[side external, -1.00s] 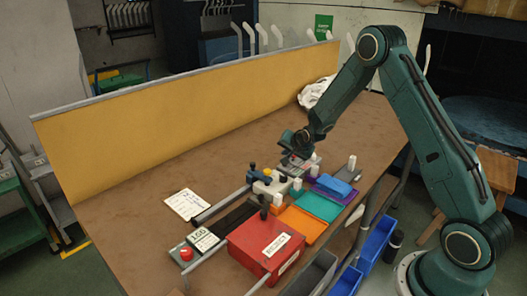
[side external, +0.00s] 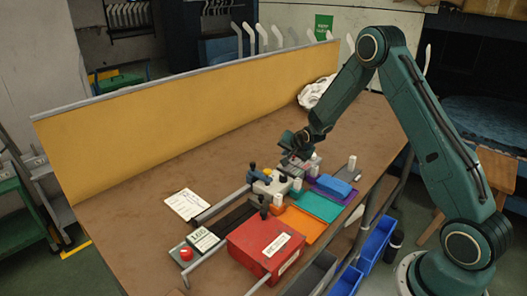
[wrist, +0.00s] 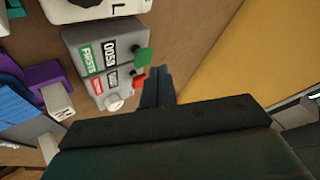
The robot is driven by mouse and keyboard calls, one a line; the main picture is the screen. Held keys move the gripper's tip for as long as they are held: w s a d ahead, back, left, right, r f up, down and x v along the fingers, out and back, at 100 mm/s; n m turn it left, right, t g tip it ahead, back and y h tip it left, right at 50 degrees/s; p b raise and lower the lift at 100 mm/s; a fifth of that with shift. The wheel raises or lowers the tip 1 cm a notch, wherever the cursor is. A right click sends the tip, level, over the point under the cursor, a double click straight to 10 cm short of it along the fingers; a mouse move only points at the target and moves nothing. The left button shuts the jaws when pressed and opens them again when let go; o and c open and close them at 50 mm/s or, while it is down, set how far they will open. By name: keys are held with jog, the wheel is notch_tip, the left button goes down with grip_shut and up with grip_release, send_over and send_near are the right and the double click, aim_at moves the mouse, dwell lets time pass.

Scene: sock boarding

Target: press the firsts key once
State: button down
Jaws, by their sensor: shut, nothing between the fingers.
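A grey counter box (wrist: 85,55) lies on the bench in the wrist view. It has a green label that appears to read firsts (wrist: 85,57), a number display beside it, and a green key (wrist: 143,56) at that row's end. A second row has a red label (wrist: 97,86), another display and a red key (wrist: 137,82). My gripper (wrist: 157,72) is shut and empty, its tips just right of the two keys. I cannot tell its height above them.
A white knob (wrist: 115,102) is on the box. A white post marked M (wrist: 59,102) and a purple tray (wrist: 42,76) stand close by. The side view shows a red box (side external: 262,246), an orange tray (side external: 304,226) and a yellow back panel (side external: 180,130).

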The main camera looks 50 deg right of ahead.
jog(key=shift+f, duration=1)
dwell(1.2)
jog(key=shift+r, duration=0.1)
dwell(0.4)
jog(key=shift+r, duration=1)
jog(key=shift+r, duration=0.1)
jog(key=shift+r, duration=2.4)
jog(key=shift+r, duration=0.1)
